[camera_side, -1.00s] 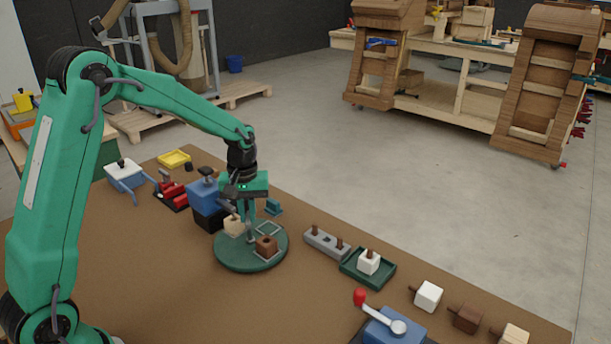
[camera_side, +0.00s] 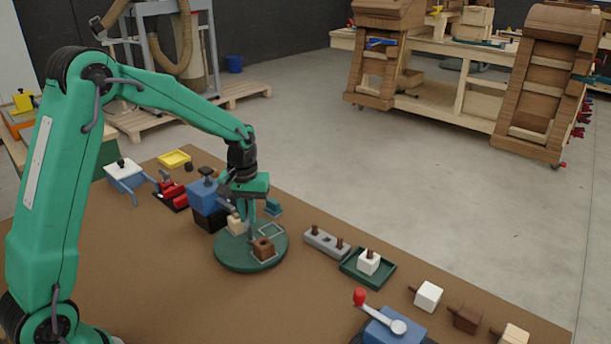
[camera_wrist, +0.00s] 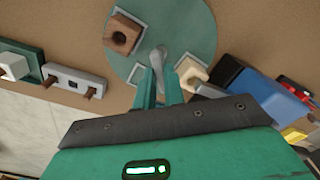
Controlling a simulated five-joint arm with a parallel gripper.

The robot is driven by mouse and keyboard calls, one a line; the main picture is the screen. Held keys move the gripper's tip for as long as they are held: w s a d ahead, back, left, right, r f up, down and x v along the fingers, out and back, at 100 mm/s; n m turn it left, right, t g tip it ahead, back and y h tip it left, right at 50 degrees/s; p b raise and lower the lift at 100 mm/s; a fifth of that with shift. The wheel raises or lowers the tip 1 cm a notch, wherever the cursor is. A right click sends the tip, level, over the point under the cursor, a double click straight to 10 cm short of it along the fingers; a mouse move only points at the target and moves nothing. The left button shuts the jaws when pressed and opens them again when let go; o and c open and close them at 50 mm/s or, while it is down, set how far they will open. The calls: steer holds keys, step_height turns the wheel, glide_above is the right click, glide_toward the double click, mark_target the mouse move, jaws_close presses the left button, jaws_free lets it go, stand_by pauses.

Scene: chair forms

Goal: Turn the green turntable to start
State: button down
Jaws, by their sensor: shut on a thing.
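The green turntable (camera_side: 240,264) is a round disc on the brown table, and it also shows in the wrist view (camera_wrist: 200,22). A brown block with a hole (camera_side: 263,250) and a cream block (camera_side: 236,226) sit on it, near its rim. A square outline (camera_side: 271,230) on it is empty. A grey handle (camera_wrist: 157,56) rises from the disc near its middle. My gripper (camera_side: 251,236) is low over the disc. In the wrist view my gripper (camera_wrist: 160,72) is shut on the grey handle; its exact contact is partly hidden.
A blue block on a black base (camera_side: 205,197) stands close at the left of the disc. A grey strip with pegs (camera_side: 326,243) and a green tray with a white block (camera_side: 368,264) lie to the right. The table's front middle is clear.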

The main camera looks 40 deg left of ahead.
steer(key=shift+m, duration=8)
steer(key=c, duration=1.5)
jaws_free()
